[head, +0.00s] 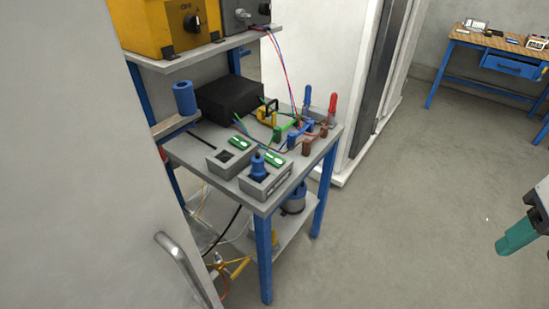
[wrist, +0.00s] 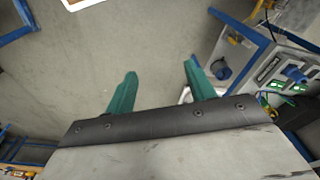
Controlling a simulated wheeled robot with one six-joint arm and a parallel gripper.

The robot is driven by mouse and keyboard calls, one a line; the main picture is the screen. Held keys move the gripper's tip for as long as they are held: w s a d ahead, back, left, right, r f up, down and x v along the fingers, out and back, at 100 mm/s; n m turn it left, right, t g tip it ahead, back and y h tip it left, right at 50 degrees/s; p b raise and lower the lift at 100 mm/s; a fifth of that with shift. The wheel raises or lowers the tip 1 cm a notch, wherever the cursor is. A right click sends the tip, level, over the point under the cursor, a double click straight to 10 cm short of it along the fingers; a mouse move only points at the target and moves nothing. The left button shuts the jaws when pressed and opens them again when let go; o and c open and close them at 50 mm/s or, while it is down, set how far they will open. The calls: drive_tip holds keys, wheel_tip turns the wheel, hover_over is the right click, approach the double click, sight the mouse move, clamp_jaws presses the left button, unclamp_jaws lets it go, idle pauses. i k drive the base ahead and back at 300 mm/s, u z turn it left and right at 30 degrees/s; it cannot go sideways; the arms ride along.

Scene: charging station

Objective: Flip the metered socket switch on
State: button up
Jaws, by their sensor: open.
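Two grey socket boxes stand on the front part of a grey-topped bench in the head view. The front box (head: 266,184) has a blue plug (head: 258,166) standing in it; the other box (head: 222,162) has a dark recess. Small green panels (head: 240,143) sit beside them. I cannot make out a switch or which box is metered. In the wrist view the blue plug (wrist: 294,74) and green panels are at the right edge. My gripper (wrist: 160,76) is open and empty, above the floor and apart from the bench. Its teal finger (head: 517,237) shows at the head view's right edge.
Behind the boxes are a black box (head: 229,99), coloured clamps and cables (head: 291,130), and a blue cylinder (head: 184,98). Blue legs (head: 263,258) bound the bench. A white cabinet stands behind. Open floor (head: 420,200) lies right of the bench; a wooden-topped workbench (head: 497,42) is farther back.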

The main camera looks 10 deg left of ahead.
sight(274, 160)
drive_tip(key=k, duration=0.55)
drive_tip(key=z, duration=0.05)
drive_tip(key=i, duration=0.65)
drive_tip(key=u, duration=0.7)
drive_tip(key=i, duration=0.4)
drive_tip(key=u, duration=0.4)
